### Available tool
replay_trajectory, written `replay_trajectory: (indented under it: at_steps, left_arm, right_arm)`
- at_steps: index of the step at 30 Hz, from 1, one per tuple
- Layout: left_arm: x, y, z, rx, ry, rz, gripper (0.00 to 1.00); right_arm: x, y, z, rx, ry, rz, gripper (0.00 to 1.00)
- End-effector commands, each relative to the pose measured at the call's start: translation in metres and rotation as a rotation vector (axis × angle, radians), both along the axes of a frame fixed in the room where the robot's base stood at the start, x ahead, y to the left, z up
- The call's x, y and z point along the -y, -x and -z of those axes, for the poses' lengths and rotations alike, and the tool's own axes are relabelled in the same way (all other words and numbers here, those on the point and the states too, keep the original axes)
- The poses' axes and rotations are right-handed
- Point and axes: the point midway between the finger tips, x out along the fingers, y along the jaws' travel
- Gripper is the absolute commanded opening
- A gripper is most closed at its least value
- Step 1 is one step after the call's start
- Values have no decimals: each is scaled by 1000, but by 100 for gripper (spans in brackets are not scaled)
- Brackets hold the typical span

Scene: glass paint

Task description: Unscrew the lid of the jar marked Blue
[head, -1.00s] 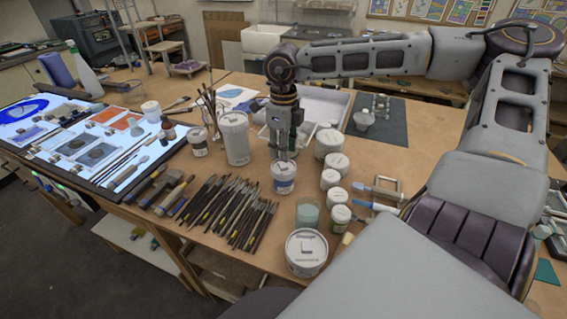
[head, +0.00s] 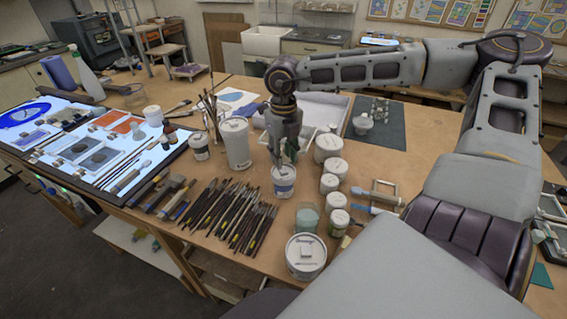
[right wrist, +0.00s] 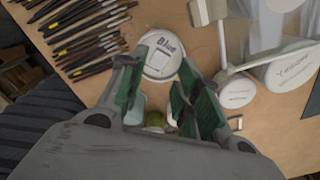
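The jar marked Blue (head: 283,186) stands upright on the table, a small white jar with a blue band. Its white lid (right wrist: 161,54) is on it and shows the printed word "Blue" in the right wrist view. My right gripper (head: 285,160) points down right over this lid. In the right wrist view my right gripper (right wrist: 160,72) has its two green-padded fingers apart, with the lid in line with the gap at their tips. I cannot tell whether the fingertips touch the lid. My left gripper is out of view.
Several white-lidded jars (head: 329,184) stand in a row to the right. A big jar (head: 306,256) is in front. Brushes (head: 232,212) lie to the left, and a tall white container (head: 236,143) stands behind them. A light panel (head: 75,150) fills the far left.

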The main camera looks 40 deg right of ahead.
Motion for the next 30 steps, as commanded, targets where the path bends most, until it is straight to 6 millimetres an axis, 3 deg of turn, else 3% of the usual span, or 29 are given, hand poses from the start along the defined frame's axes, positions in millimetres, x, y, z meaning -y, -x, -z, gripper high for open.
replay_trajectory:
  at_steps: [14,30]
  left_arm:
    - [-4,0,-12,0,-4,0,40]
    - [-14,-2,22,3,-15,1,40]
  right_arm:
    - [0,0,2,0,-1,235,33]
    - [0,0,27,2,0,228,33]
